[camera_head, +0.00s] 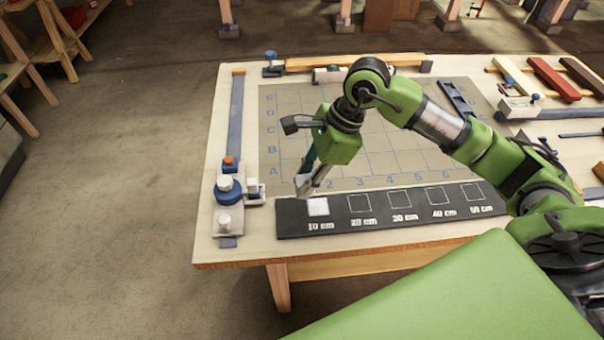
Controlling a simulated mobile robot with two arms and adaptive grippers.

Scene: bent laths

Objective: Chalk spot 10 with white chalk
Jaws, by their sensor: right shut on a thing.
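A dark board (335,229) lies along the front of the table, with a row of square spots labelled from 10 cm to 50 cm. Spot 10 (318,207), at the left end, is filled white. The other spots, such as the 20 cm one (360,203), show only outlines. My right gripper (304,187) points down just above and left of spot 10. It is shut on a small pale piece, likely the white chalk, mostly hidden by the fingers. I cannot tell whether it touches the board. My left gripper is not in view.
A gridded mat (285,105) with letters and numbers lies behind the board. A blue-grey rail (236,120) and a clamp with blue and orange knobs (228,188) stand at the left. Coloured bars (553,78) lie at the back right.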

